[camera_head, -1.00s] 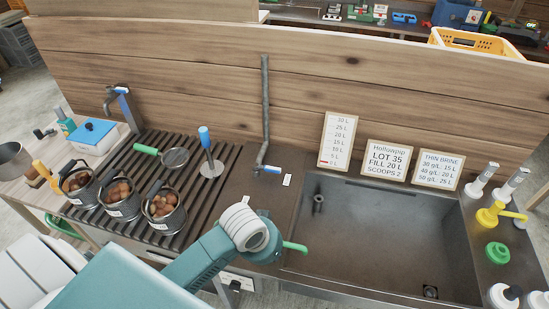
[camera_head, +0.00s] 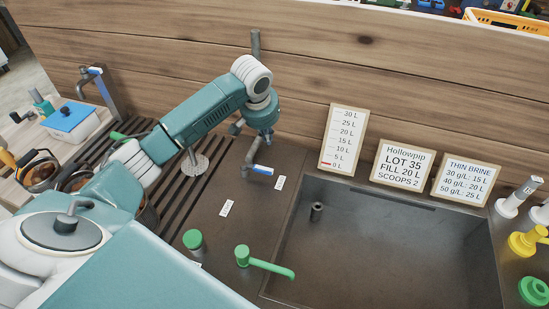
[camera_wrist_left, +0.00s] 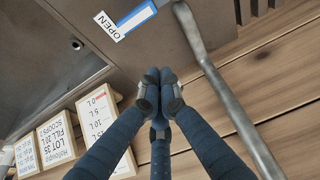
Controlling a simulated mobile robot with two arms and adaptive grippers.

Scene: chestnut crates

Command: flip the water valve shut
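The water valve's blue lever (camera_head: 263,169) sits at the foot of a grey upright pipe (camera_head: 255,45), left of the sink. In the left wrist view the lever (camera_wrist_left: 138,18) lies at the top beside a white label reading OPEN (camera_wrist_left: 107,26), and the pipe (camera_wrist_left: 210,72) runs down to the right. My left gripper (camera_head: 256,132) hangs just above the lever, near the pipe. In the left wrist view its fingertips (camera_wrist_left: 158,78) are together with nothing seen between them, apart from lever and pipe. My right gripper is out of view.
A sink (camera_head: 380,245) lies to the right, with signs (camera_head: 401,162) standing behind it. A green tap-like handle (camera_head: 262,263) and a green knob (camera_head: 194,240) are in front of the lever. A plank wall (camera_head: 330,65) stands behind. Nut baskets (camera_head: 38,172) are at left.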

